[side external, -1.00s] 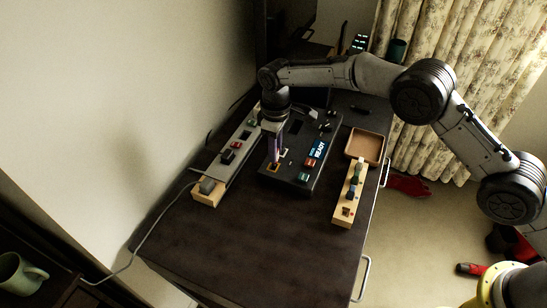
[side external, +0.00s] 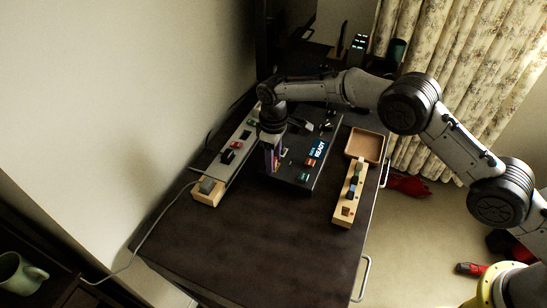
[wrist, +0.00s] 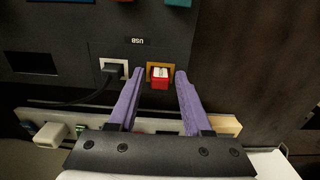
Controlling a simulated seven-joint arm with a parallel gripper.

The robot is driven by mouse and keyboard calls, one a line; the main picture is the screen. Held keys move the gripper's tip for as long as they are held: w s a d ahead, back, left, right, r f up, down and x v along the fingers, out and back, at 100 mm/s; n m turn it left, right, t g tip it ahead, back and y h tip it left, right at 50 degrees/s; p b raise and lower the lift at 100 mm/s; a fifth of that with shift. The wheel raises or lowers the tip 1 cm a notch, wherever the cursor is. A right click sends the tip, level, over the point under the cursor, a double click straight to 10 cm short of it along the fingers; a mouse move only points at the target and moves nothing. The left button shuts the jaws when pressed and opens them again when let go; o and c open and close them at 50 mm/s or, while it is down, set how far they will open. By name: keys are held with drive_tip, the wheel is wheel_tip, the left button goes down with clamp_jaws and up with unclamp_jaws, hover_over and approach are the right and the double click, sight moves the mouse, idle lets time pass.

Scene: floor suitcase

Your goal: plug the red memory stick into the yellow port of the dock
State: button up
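The red memory stick (wrist: 160,82) stands in the yellow port (wrist: 152,66) of the black dock (wrist: 60,22) in the wrist view. My gripper (wrist: 159,75) is open, with one purple finger on each side of the stick and visible gaps between. In the side view my gripper (side external: 273,168) points down at the near left part of the dock (side external: 290,179). There the gripper hides most of the stick and port. How deep the stick sits is hard to tell.
A black plug with a cable (wrist: 113,72) sits in the white-framed port beside the yellow one. A power strip (side external: 218,172) lies left of the dock. A wooden holder (side external: 341,213) with several small sticks and a tray (side external: 378,137) are to the right. The front tabletop is clear.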

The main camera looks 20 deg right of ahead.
sight(275, 158)
idle(0.3)
wheel_tip(275, 158, up, 12)
drive_tip(key=shift+r, duration=0.15)
idle(0.4)
drive_tip(key=s+d+r+m+t, duration=0.1)
drive_tip(key=s+d+r, duration=0.1)
drive_tip(key=d+r, duration=0.4)
drive_tip(key=s+d+r+m, duration=0.1)
drive_tip(key=s+d+r, duration=0.25)
drive_tip(key=r, duration=0.45)
drive_tip(key=s+d+r+m+t, duration=0.2)
drive_tip(key=s+d+r+m, duration=0.1)
drive_tip(key=s+d+r, duration=0.55)
drive_tip(key=s+d+f+m+t, duration=0.1)
drive_tip(key=s+d+f, duration=0.1)
drive_tip(key=s, duration=0.6)
drive_tip(key=s+d+f+m, duration=0.1)
drive_tip(key=s+d+f, duration=0.2)
drive_tip(key=s, duration=0.5)
drive_tip(key=s+d+f+m+t, duration=0.1)
drive_tip(key=s+d+f+m, duration=0.1)
drive_tip(key=s+d, duration=0.3)
drive_tip(key=shift+s+f+t, duration=0.15)
drive_tip(key=shift+s, duration=0.9)
drive_tip(key=shift+s+f+t, duration=0.1)
drive_tip(key=shift+s+t, duration=0.05)
drive_tip(key=shift+s, duration=0.85)
